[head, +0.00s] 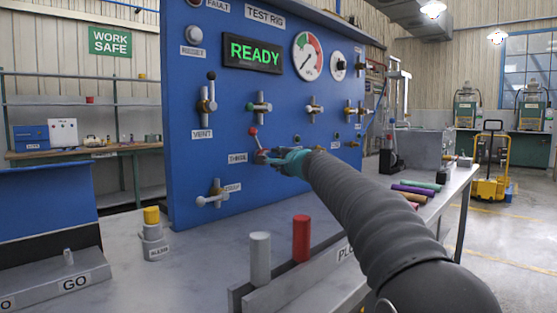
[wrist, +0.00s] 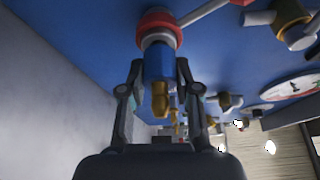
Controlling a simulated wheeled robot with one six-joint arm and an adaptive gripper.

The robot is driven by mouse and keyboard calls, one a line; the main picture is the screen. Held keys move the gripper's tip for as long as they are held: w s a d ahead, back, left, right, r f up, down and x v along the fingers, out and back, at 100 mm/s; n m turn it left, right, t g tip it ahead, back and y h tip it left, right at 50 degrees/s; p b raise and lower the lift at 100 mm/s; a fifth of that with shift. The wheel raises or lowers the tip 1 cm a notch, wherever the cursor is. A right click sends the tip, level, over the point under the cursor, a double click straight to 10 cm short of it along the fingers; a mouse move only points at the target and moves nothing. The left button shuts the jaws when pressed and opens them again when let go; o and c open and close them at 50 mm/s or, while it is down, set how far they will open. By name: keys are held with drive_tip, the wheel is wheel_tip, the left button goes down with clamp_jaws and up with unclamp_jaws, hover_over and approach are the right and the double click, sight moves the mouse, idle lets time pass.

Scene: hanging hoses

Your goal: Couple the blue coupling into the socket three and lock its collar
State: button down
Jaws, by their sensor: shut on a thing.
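The blue coupling (wrist: 158,64) with a brass tail (wrist: 160,98) is between the fingers of my gripper (wrist: 160,68) in the wrist view. My gripper is shut on it. The coupling's front end meets a pale ring under a red collar (wrist: 157,24) on the blue panel, in line with it. How deep it sits is hidden. A pale lever (wrist: 200,12) runs from the collar to the upper right. In the head view my gripper (head: 282,158) is at the panel, beside a label (head: 237,158) that is hard to read. A red-tipped lever (head: 254,137) rises there.
The blue panel (head: 205,105) carries a lit READY display (head: 252,53), a gauge (head: 307,55) and several other valves. On the bench stand a yellow-capped post (head: 152,228), a grey cylinder (head: 260,258) and a red cylinder (head: 301,238). Several coloured rods (head: 415,189) lie at right.

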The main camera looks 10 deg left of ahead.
drive_tip(key=shift+w+a+r, duration=0.1)
drive_tip(key=shift+w+a, duration=0.15)
drive_tip(key=shift+a, duration=0.05)
idle(0.6)
drive_tip(key=c, duration=0.7)
unclamp_jaws()
drive_tip(key=shift+a, duration=0.15)
drive_tip(key=shift+c, duration=0.2)
drive_tip(key=shift+d, duration=0.2)
drive_tip(key=v, duration=1.2)
drive_tip(key=shift+a, duration=0.15)
